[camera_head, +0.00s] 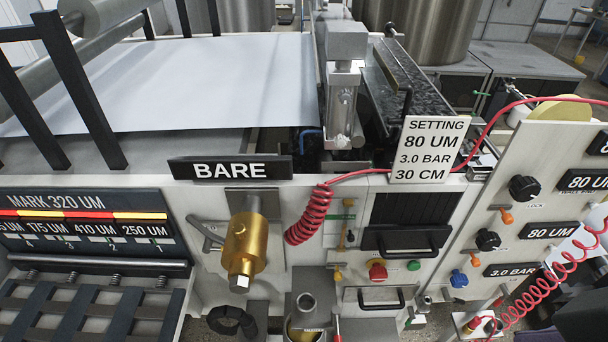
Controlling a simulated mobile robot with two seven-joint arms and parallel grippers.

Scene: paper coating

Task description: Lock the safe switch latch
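No part that I can surely name as the safe switch latch shows; no readable label marks it. On the right panel, a black knob (525,188) sits above a small orange lever (506,215), with tiny lettering that may read "LOCK" beside it. A second black knob (488,240) has another orange lever (475,260) below it. On the middle panel, a narrow plate with a green top piece (343,217) and a yellowish bar (342,236) is too small to read. Neither of my grippers can be made out.
A red button (377,269) and a green button (414,265) sit under a black-handled window. A brass cylinder (245,243) juts out below the BARE sign (230,168). Red coiled hoses (308,215) hang in front. A dark shape (582,315) fills the lower right corner.

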